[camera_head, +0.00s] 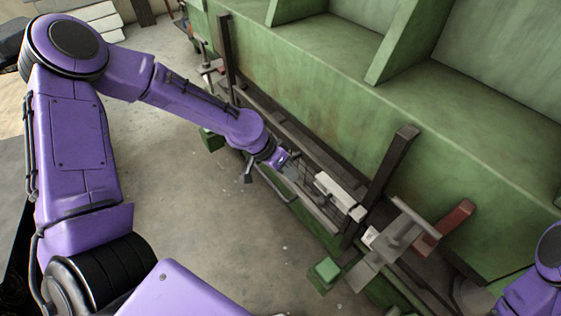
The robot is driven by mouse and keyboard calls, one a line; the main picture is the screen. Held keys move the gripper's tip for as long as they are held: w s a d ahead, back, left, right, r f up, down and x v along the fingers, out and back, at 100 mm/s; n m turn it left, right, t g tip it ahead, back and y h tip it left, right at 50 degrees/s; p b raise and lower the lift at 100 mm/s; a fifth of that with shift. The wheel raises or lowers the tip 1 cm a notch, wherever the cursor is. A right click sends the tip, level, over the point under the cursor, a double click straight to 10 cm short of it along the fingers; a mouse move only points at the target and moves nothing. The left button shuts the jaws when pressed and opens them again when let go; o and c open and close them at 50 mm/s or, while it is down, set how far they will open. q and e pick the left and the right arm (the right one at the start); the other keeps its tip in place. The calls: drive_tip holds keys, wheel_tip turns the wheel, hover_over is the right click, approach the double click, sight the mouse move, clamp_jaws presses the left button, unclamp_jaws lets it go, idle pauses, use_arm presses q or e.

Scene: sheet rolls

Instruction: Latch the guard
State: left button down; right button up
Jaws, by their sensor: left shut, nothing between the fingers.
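A low dark guard (318,212) with a long bar runs along the front of the green machine, between two dark upright posts. My left gripper (286,166) is at the guard's upper edge, near its middle. It is shut with nothing seen in it; whether it touches the guard is unclear. A pale block-like fitting (340,196) lies along the guard to the right of the gripper. A grey metal bracket (395,240) with a red bar (444,228) beside it is right of the near post; which part is the latch is unclear. My right gripper is out of view.
The green machine (400,95) with sloping ribs fills the right and back. The right dark post (390,172) stands between the guard and the bracket. A small green block (324,274) sits low in front. The concrete floor (190,220) on the left is clear.

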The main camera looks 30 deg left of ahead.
use_arm(q)
drive_tip(key=v, duration=0.4)
drive_tip(key=shift+r, duration=0.3)
